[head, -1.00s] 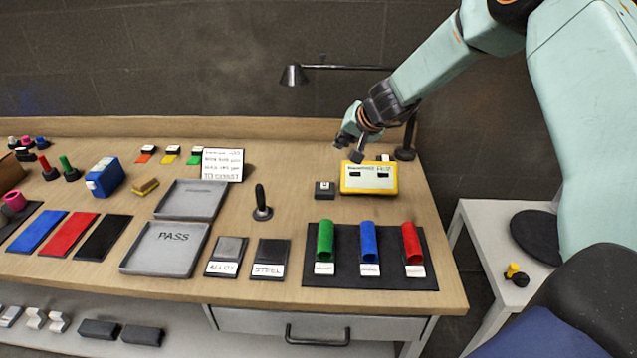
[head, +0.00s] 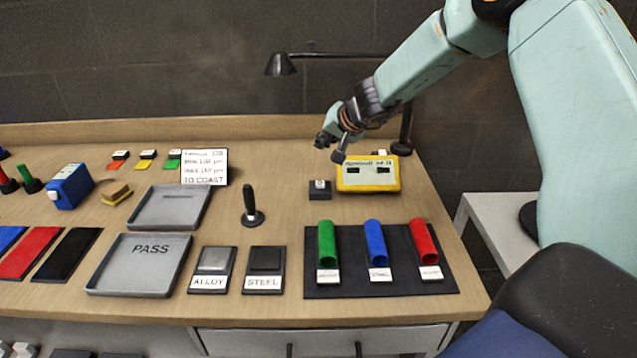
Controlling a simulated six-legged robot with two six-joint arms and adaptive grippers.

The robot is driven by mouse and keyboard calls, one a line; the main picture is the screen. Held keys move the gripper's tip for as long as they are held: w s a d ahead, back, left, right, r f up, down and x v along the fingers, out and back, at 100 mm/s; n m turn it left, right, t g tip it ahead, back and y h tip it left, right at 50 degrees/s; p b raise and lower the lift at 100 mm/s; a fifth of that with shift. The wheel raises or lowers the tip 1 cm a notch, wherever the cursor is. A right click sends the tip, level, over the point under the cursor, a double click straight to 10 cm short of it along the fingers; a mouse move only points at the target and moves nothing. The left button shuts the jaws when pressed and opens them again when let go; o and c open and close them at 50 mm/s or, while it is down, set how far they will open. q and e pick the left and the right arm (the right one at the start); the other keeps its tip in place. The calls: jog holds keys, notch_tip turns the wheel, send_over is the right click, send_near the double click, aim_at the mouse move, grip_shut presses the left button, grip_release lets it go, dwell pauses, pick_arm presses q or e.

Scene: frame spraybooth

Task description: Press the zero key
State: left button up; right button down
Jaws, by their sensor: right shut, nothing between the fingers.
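The zero key is a small black block (head: 320,190) with a light marked top, on the bench just left of a yellow gauge box (head: 368,175) with a pale front. My right gripper (head: 328,150) hangs in the air above and behind the key, its fingers shut and empty. It does not appear to touch the key or the gauge box. My left gripper is not in view.
A lamp (head: 280,65) stands behind the gauge box. A black-handled tool (head: 252,208) stands upright to the left. Green, blue and red tubes lie on a black mat (head: 335,288) in front. Grey trays (head: 105,278) sit further left.

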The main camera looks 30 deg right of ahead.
jog(key=f, duration=0.1)
jog(key=b, duration=0.7)
send_over(322, 184)
notch_tip(322, 184, down, 7)
jog(key=shift+r, duration=0.1)
jog(key=shift+s+f+b, duration=0.2)
jog(key=shift+f+b, duration=0.4)
jog(key=shift+b, duration=0.15)
jog(key=shift+f, duration=0.1)
jog(key=shift+w, duration=0.1)
jog(key=shift+w+f, duration=0.1)
